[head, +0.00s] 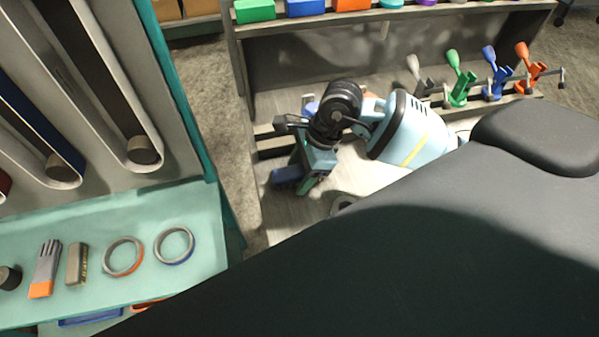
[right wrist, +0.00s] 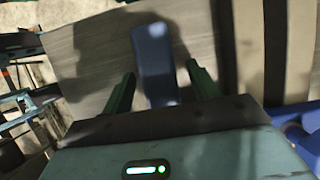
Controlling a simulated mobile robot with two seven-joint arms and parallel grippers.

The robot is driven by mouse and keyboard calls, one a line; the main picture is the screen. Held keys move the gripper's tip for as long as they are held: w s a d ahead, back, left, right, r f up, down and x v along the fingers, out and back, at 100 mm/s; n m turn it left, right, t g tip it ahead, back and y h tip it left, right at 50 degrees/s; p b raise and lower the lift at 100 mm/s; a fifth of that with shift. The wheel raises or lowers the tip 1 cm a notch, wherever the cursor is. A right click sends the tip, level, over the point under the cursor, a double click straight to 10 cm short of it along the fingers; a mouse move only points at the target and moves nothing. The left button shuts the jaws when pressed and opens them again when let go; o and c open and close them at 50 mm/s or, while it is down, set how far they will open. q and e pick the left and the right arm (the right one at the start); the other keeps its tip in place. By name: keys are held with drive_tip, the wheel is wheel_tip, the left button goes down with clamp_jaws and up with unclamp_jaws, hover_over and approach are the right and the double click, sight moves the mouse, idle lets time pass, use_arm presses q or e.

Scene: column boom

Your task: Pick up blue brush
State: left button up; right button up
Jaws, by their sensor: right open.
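In the head view my right gripper (head: 306,178) points down over the grey wooden surface. A blue block-like thing (head: 287,174), which looks like the blue brush, lies right at its fingers. In the right wrist view the two dark green fingers of the gripper (right wrist: 160,74) stand apart. The blue brush (right wrist: 153,52) shows between and beyond them, long side pointing away. Its near end is hidden behind the gripper body. I cannot tell whether a finger touches it. My left gripper is not in view.
A shelf edge with several coloured clamps, including a blue clamp (head: 493,72), stands at the back right. Coloured blocks line the upper shelf (head: 390,14). At left a teal shelf (head: 110,225) holds rings, a grey block and a grey-and-orange item. A blue thing (right wrist: 296,140) sits right of the gripper.

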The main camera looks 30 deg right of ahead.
drive_tip(key=c, duration=1.2)
drive_tip(key=shift+r, duration=0.1)
